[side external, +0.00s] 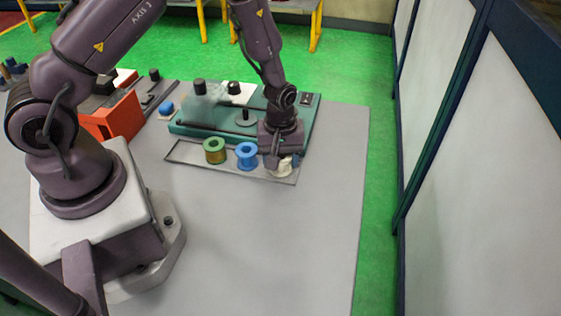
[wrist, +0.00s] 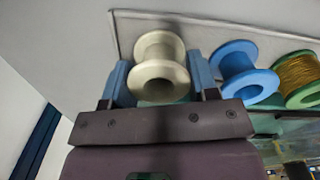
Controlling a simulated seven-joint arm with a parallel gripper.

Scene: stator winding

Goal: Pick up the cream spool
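The cream spool (side external: 283,170) stands at the right end of the shallow tray, partly hidden by my gripper in the side view. My gripper (side external: 281,160) is low over it, pointing down. In the wrist view the cream spool (wrist: 158,68) lies between the two blue fingers of my gripper (wrist: 158,78), one on each side. The fingers are spread about as wide as the spool's flange. I cannot tell whether they touch it. The spool still appears to rest in the tray.
A blue spool (side external: 247,156) stands close beside the cream one, near my gripper's finger; a green spool (side external: 215,150) with gold wire is further left. The teal machine base (side external: 190,125) is just behind the tray (side external: 185,157). The table in front is clear.

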